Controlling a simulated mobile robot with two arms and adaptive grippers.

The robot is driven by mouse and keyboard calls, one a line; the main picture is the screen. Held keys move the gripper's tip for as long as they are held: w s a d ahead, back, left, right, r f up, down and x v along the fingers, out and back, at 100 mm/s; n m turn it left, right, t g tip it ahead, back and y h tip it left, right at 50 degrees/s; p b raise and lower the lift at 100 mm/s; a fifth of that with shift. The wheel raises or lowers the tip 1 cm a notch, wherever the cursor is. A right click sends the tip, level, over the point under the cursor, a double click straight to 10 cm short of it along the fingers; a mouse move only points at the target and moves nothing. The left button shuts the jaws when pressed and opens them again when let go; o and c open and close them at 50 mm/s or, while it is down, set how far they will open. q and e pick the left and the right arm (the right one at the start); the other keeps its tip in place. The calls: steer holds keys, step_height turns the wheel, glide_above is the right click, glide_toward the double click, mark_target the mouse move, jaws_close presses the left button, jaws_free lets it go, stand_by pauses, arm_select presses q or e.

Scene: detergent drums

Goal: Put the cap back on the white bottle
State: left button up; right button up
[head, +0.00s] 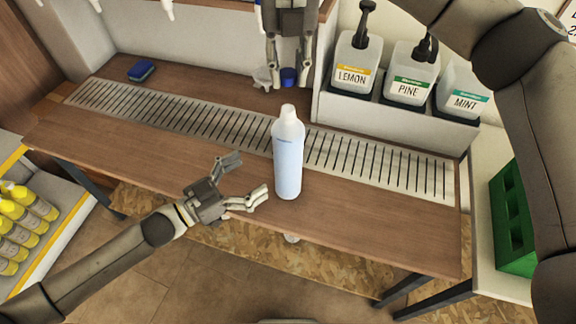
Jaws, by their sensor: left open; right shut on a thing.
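The white bottle (288,158) stands upright on the wooden counter, in front of the slotted drain strip. It has a pale blue label, and its white neck is bare at the top. My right gripper (287,84) is above and behind the bottle, pointing down. It is shut on the small blue cap (288,77), apart from the bottle's neck. My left gripper (254,180) is open and empty just left of the bottle, with its fingers facing it. I cannot tell whether a fingertip touches the bottle.
Pump dispensers marked LEMON (352,62), PINE (411,75) and MINT (462,92) stand in a white holder at the back right. A blue sponge (141,70) lies at the back left. Yellow bottles (25,215) and a green crate (512,215) flank the counter.

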mark_target(289, 151)
arm_select(q)
steer(key=x, duration=1.2)
steer(key=c, duration=1.5)
steer(key=shift+c, duration=0.2)
arm_select(e)
steer(key=shift+f, duration=2.5)
steer(key=shift+f, duration=0.85)
steer(key=shift+f, duration=0.55)
